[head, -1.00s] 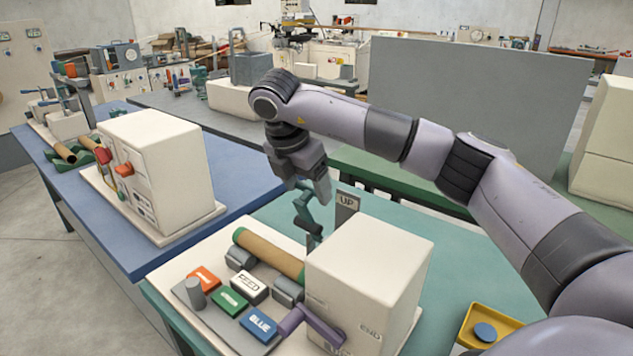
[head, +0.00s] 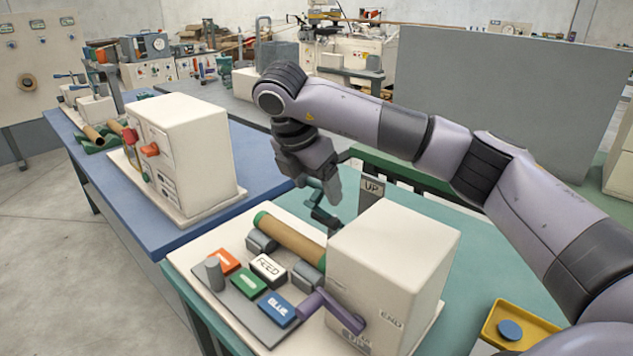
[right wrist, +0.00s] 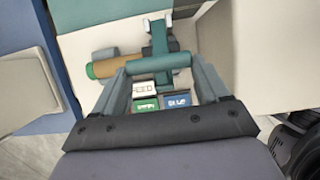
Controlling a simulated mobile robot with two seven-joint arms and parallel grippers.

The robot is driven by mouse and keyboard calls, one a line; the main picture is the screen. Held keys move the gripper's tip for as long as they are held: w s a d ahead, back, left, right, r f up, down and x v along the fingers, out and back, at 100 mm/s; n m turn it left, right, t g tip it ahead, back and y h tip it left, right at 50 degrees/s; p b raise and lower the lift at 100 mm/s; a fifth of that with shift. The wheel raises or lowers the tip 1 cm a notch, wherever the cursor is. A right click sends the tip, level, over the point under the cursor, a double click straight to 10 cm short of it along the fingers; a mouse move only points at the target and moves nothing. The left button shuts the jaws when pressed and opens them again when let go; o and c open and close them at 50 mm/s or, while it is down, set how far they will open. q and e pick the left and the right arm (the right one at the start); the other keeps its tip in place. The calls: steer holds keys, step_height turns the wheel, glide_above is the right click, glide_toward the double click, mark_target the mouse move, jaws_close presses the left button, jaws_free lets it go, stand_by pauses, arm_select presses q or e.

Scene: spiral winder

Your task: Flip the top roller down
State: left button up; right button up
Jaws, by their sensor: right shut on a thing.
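The spiral winder (head: 395,265) is a cream machine on a cream base on the green table. Its top roller (right wrist: 160,62) is a teal bar on a teal arm (right wrist: 160,35). In the right wrist view the bar lies across between the fingers of my right gripper (right wrist: 160,68), which is shut on it. In the head view the right gripper (head: 328,198) is above the winder, left of the UP plate (head: 371,190), and partly hides the roller. A cardboard tube (head: 290,238) with a green end lies on grey rollers (head: 306,275) below. My left gripper is not in view.
A purple crank (head: 330,306) and several coloured buttons (head: 267,267) are at the winder's front. A yellow tray (head: 540,333) with a blue disc sits at right. A blue table (head: 160,232) with another cream machine (head: 185,150) stands left. A grey panel (head: 510,100) stands behind.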

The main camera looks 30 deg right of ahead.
steer(key=o, duration=1.5)
steer(key=shift+f, duration=0.2)
steer(key=shift+r, duration=0.1)
steer(key=shift+p+v, duration=0.5)
steer(key=shift+v, duration=3.05)
steer(key=shift+a, duration=0.1)
steer(key=shift+s, duration=0.1)
